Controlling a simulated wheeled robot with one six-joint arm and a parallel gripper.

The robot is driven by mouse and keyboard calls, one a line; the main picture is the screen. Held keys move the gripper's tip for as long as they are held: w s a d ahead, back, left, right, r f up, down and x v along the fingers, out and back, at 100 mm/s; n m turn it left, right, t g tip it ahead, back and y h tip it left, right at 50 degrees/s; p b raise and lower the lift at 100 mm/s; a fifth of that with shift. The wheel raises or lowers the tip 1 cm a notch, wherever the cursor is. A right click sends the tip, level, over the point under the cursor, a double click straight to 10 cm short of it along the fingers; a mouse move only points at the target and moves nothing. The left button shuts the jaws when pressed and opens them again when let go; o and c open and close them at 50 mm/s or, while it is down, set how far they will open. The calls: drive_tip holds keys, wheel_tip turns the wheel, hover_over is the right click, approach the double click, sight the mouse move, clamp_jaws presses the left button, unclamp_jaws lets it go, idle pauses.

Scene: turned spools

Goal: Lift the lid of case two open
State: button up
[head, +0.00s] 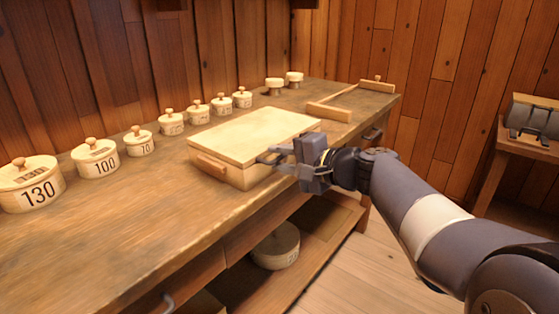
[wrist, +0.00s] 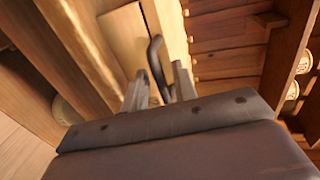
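A pale wooden case (head: 236,174) sits on the workbench, with its flat lid (head: 255,133) closed. A wooden handle (head: 212,166) is on the case's front side, towards its left. No number shows on it, so I cannot tell whether it is case two. My gripper (head: 264,158) is at the case's front right, its fingers apart and close to the front side; contact is unclear. In the wrist view my gripper's fingers (wrist: 160,88) are apart, with a dark curved bar (wrist: 156,62) beyond and between them; I cannot tell whether they touch it.
Several round numbered lidded boxes line the bench (head: 130,225), including 130 (head: 38,193), 100 (head: 97,164) and 70 (head: 139,147). A wooden frame (head: 330,113) lies right of the case. Another round box (head: 275,250) stands on the shelf below. The bench front left is clear.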

drive_tip(key=shift+w+a, duration=0.2)
drive_tip(key=shift+a, duration=0.05)
drive_tip(key=shift+c, duration=0.4)
drive_tip(key=shift+f, duration=0.1)
clamp_jaws()
